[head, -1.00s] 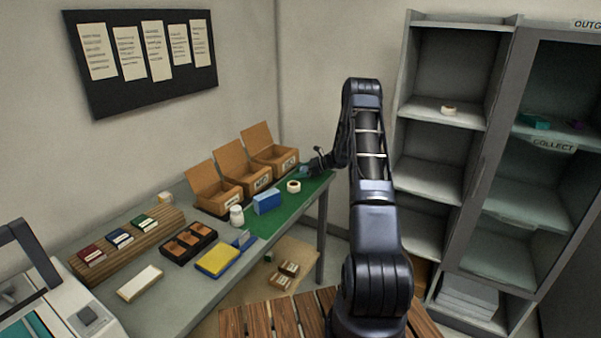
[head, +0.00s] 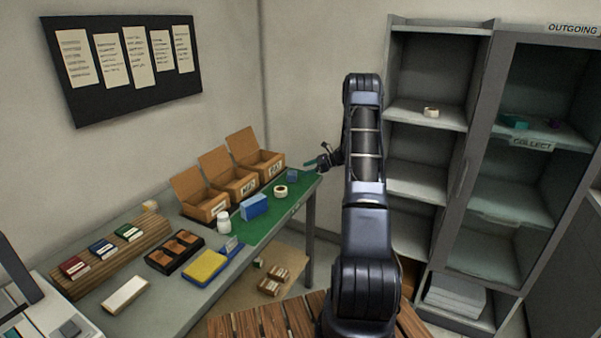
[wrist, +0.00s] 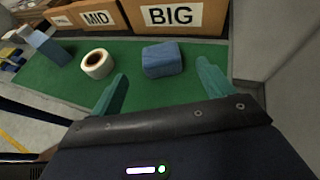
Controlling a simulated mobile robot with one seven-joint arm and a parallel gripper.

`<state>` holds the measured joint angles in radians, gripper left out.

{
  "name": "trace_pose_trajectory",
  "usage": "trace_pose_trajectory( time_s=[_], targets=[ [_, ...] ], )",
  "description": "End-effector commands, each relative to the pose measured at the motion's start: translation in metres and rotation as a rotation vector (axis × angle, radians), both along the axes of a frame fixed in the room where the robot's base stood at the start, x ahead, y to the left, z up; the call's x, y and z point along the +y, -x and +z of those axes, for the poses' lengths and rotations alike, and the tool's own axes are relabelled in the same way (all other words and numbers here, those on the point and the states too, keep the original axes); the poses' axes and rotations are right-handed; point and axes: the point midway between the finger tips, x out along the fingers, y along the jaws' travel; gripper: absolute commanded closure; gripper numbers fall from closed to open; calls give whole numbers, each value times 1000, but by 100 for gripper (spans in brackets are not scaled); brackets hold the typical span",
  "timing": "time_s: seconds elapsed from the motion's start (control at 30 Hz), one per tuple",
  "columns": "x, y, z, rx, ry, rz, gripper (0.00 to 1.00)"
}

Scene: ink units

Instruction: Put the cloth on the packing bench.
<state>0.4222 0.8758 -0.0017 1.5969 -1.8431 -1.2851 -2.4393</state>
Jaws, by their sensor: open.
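The cloth, a small folded blue bundle (head: 292,175), lies on the green mat of the packing bench (head: 300,188), near its far right end. In the wrist view the cloth (wrist: 162,60) rests on the mat in front of the box marked BIG. My gripper (head: 316,163) is beside the cloth at the bench's right end. In the wrist view my gripper (wrist: 162,76) has its two teal fingers wide apart, one on each side of the cloth's line, with the cloth just beyond the tips and apart from them.
Open cardboard boxes (head: 230,180) stand behind the mat. A tape roll (head: 280,191), a blue box (head: 254,206) and a white bottle (head: 223,222) stand left of the cloth. A grey shelf unit (head: 425,150) stands to the right of my arm.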

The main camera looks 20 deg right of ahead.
Motion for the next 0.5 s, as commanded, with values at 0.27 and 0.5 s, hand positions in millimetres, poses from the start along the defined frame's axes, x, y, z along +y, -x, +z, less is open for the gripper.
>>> trace_pose_trajectory(
  time_s=[0.27, 0.5],
  targets=[
    [-1, -8, 33, 27, 3, -96, 20],
    [11, -29, 118, 131, -46, -425, 20]
  ],
)
